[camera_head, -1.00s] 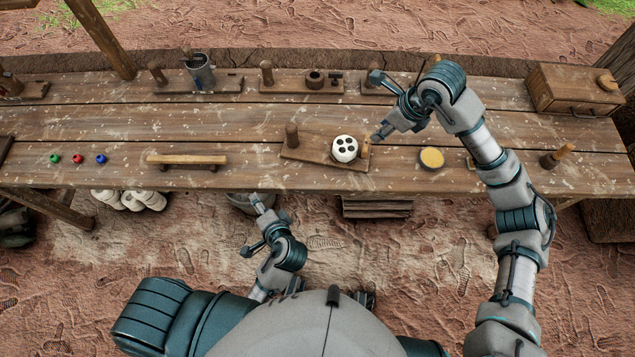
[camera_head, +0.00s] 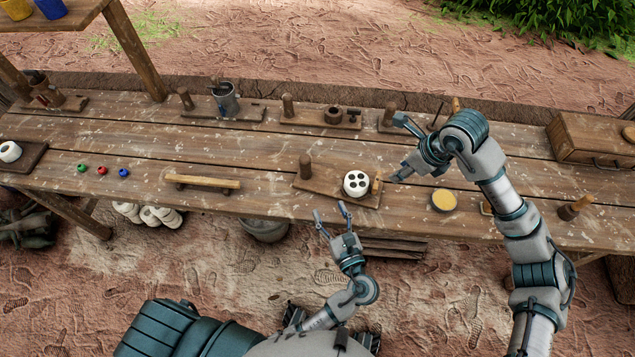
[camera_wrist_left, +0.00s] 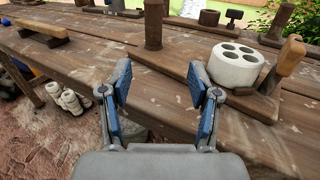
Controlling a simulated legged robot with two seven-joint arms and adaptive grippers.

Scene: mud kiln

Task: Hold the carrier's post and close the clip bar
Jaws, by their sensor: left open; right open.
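The carrier (camera_head: 325,189) is a wooden board near the bench's front edge. Its dark upright post (camera_head: 305,167) stands at the left end, and also shows in the left wrist view (camera_wrist_left: 153,25). A white cylinder with several dark holes (camera_head: 356,183) sits on the board's right part. A light wooden piece (camera_head: 377,185), perhaps the clip bar, stands upright just right of the cylinder; it also shows in the left wrist view (camera_wrist_left: 284,66). My left gripper (camera_head: 331,213) is open and empty, in front of the bench edge below the post. My right gripper (camera_head: 395,150) is open beside the wooden piece.
A wooden bar on feet (camera_head: 203,182) lies left of the carrier, and a yellow-topped round item (camera_head: 444,200) lies right of it. Several fixtures line the back, including a metal cup (camera_head: 226,100). A wooden box (camera_head: 590,140) stands at the right.

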